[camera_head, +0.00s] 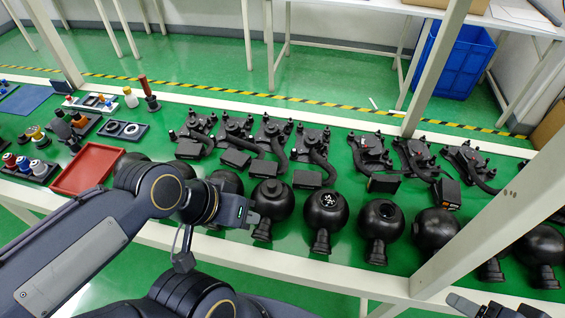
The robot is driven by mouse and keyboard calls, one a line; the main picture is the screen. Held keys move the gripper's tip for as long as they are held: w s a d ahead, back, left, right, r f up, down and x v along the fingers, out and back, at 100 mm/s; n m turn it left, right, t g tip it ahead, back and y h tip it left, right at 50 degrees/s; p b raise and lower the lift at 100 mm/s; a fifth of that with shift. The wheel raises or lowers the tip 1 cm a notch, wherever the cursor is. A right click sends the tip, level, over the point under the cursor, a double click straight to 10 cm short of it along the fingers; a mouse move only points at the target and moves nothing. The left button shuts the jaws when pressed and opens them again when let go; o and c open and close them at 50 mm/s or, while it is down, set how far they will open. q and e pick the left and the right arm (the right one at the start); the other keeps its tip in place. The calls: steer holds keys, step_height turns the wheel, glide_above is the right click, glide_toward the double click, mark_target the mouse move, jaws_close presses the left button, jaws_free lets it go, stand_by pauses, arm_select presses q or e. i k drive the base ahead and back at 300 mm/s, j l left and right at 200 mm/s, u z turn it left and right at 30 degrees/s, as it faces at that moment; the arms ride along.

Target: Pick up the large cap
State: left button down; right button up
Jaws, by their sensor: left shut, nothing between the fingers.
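No part stands out clearly as the large cap; I cannot tell which one it is. Several round black housings with short necks stand in a row on the green table. The one nearest my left gripper (254,218) is a black housing (272,203) with a raised round top. Another housing (326,208) shows a pale pattern on top, and one (381,219) has a dark round opening. My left gripper is shut and empty, just left of the nearest housing; contact is unclear. My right gripper (456,301) is partly cut off at the bottom right, its jaws unclear.
A red tray (88,168) lies empty at the left, near small parts in dark holders (35,168). Black bracket assemblies (315,147) line the table behind the housings. A pale post (500,215) crosses the right side. A blue crate (462,62) stands on the floor behind.

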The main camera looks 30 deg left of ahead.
mark_target(22, 139)
steer(key=u, duration=2.7)
steer(key=z, duration=1.5)
steer(key=u, duration=1)
